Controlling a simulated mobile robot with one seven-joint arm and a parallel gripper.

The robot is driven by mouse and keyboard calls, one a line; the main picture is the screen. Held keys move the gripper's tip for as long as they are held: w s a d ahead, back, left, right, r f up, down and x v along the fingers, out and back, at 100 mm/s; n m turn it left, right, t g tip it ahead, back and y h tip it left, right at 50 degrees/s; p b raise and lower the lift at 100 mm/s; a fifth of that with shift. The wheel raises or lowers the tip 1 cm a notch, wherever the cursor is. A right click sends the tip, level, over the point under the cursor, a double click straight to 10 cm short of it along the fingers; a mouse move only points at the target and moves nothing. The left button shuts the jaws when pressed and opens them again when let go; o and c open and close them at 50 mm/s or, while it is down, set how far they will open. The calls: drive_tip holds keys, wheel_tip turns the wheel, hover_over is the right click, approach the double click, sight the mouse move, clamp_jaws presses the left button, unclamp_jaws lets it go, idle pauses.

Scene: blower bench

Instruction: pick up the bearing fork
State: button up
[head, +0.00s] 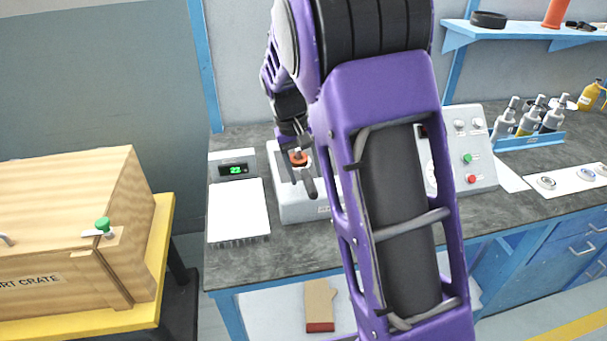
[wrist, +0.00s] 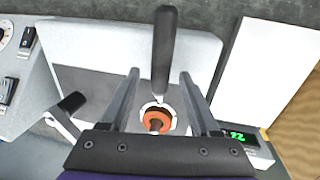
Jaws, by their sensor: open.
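A tool with a thick black handle (wrist: 165,45) and a small pale metal end is probably the bearing fork; its prongs cannot be made out. Its metal end reaches an orange round part (wrist: 157,118) inside a white ring on a light-grey bench unit (wrist: 85,38). My gripper (wrist: 160,76) is open over this unit in the wrist view, one finger on each side of the orange part, holding nothing visible. The handle extends beyond the fingertips, between their lines. In the head view my gripper (head: 300,168) is small and partly behind my arm.
A scale with a green display (head: 236,170) and a white panel (head: 238,212) stand left of the unit. A control box (head: 478,150) with buttons is to the right. A black-knobbed lever (wrist: 70,103) sits beside the fingers. A wooden crate (head: 70,220) stands left.

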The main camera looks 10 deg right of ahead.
sight(305, 172)
clamp_jaws()
idle(0.5)
wheel_tip(305, 172, up, 10)
drive_tip(key=p, duration=0.2)
idle(0.4)
